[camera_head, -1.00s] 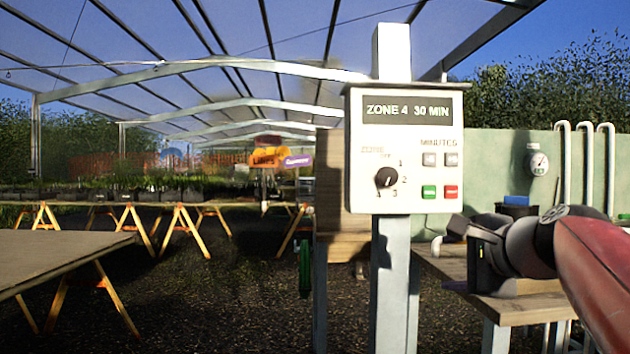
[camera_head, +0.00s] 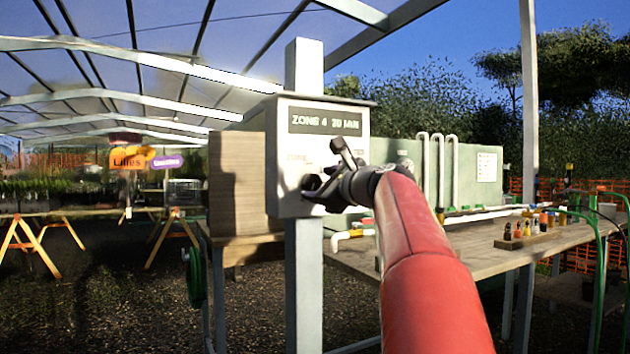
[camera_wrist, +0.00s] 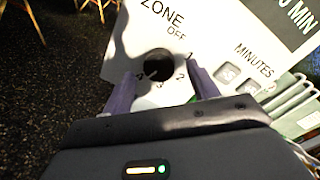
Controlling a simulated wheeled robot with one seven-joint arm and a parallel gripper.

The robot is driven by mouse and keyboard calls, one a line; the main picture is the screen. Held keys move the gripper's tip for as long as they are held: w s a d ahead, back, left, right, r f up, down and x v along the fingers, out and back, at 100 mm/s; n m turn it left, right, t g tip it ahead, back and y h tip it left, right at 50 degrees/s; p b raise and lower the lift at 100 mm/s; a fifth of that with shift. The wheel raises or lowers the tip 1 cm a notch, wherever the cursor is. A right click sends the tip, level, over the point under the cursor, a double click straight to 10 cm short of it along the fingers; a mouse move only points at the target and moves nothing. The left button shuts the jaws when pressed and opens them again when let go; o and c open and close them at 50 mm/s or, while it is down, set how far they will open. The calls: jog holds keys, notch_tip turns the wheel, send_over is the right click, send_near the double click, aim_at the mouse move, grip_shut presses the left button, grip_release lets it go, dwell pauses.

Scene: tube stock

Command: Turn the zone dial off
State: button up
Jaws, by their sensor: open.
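The zone dial is a round black knob on the white control box (camera_head: 286,203). In the wrist view the dial (camera_wrist: 158,65) shows, with OFF printed above it and 1, 2 and 4 legible around it. Its pointer is too dark to read there. The display (camera_head: 324,122) appears to read ZONE 4 and 30 MIN. My gripper (camera_head: 326,174) is in front of the box at the dial. In the wrist view my gripper (camera_wrist: 161,76) is open, one finger left and one right of the dial. I cannot tell whether they touch it.
The arm hides the box's lower right and its buttons in the head view; two grey MINUTES buttons (camera_wrist: 238,79) show in the wrist view. A grey post (camera_head: 304,270) carries the box. A wooden bench (camera_head: 455,240) with small bottles stands to the right. A green hose reel (camera_head: 196,278) hangs left.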

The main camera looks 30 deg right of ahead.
jog(key=shift+w+a, duration=0.1)
jog(key=shift+w, duration=0.95)
jog(key=shift+c, duration=0.3)
jog(key=c, duration=0.9)
